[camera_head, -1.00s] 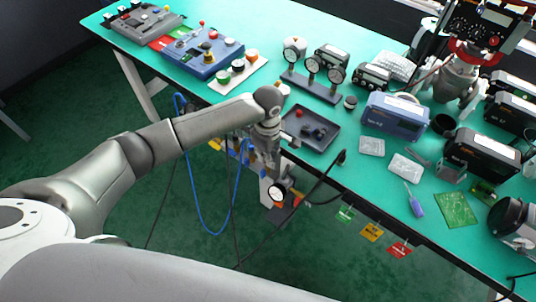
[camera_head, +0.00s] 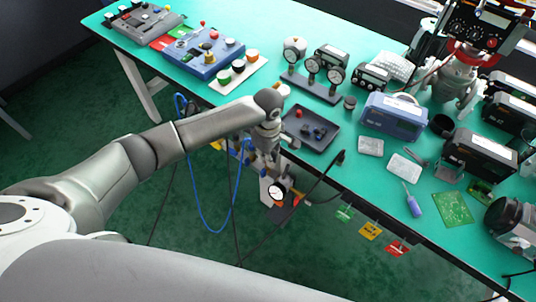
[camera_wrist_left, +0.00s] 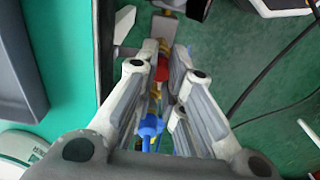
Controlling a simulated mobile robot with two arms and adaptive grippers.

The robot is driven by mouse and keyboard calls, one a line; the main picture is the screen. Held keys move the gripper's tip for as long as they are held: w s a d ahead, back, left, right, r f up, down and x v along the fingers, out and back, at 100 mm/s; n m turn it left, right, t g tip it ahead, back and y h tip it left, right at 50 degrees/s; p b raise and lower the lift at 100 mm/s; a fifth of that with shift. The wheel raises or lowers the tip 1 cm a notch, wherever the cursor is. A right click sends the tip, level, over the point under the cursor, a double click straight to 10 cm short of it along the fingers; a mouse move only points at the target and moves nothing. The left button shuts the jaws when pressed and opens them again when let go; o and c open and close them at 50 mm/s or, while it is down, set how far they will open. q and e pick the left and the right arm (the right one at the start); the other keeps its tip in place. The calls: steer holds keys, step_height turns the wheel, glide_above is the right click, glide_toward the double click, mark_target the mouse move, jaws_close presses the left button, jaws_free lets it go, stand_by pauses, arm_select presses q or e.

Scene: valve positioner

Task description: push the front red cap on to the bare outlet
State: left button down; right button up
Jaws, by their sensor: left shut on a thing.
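My left gripper (camera_head: 272,165) reaches down just off the front edge of the table, above a round gauge (camera_head: 278,190) with a white face. In the left wrist view its fingers (camera_wrist_left: 165,75) are shut on a red cap (camera_wrist_left: 161,70); the fingers hide its sides. A brass-yellow fitting (camera_wrist_left: 163,47), perhaps the outlet, lies just beyond the cap in line with it. I cannot tell whether they touch. A blue fitting (camera_wrist_left: 150,128) shows between the finger links, nearer the wrist. My right gripper is not in view.
A blue hose (camera_head: 213,231) and black cables hang below the edge. Coloured tags (camera_head: 370,231) hang to the right. The green floor in front is clear.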

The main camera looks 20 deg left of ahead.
arm_select(q)
steer(key=shift+f, duration=0.4)
steer(key=c, duration=1.5)
jaws_free()
steer(key=shift+o, duration=0.2)
